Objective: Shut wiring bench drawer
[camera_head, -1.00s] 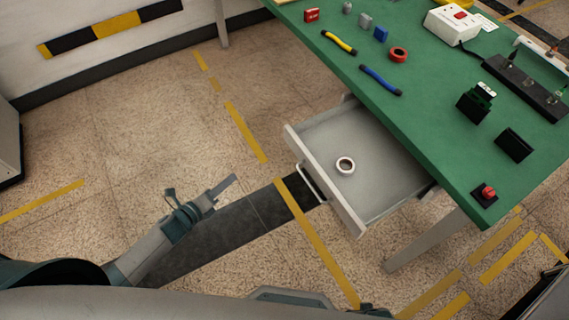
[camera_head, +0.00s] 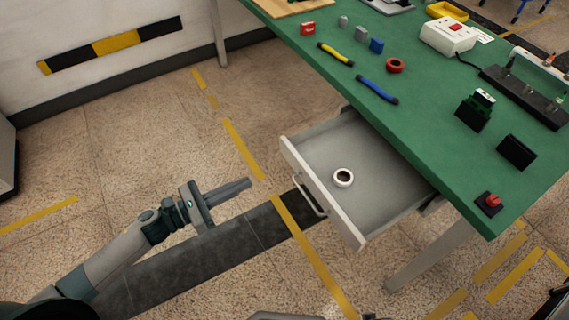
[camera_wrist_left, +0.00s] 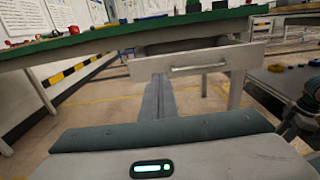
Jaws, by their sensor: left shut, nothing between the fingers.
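The drawer (camera_head: 318,209) of the green-topped wiring bench (camera_head: 437,150) is pulled open, with a white tape roll (camera_head: 343,178) inside. In the left wrist view the drawer front (camera_wrist_left: 215,62) and its bar handle show ahead, beyond the fingers. My left gripper (camera_head: 248,183) is shut and empty, its fingers pointing at the drawer front. A gap of floor shows between the fingertips and the drawer in the head view. In the left wrist view the shut fingers (camera_wrist_left: 158,80) overlap the drawer front's left end.
On the bench top lie yellow-handled (camera_head: 336,54) and blue-handled (camera_head: 377,91) tools, a red tape ring (camera_head: 395,65), black blocks (camera_head: 516,152) and a red button box (camera_head: 488,203). A bench leg (camera_head: 430,258) stands right of the drawer.

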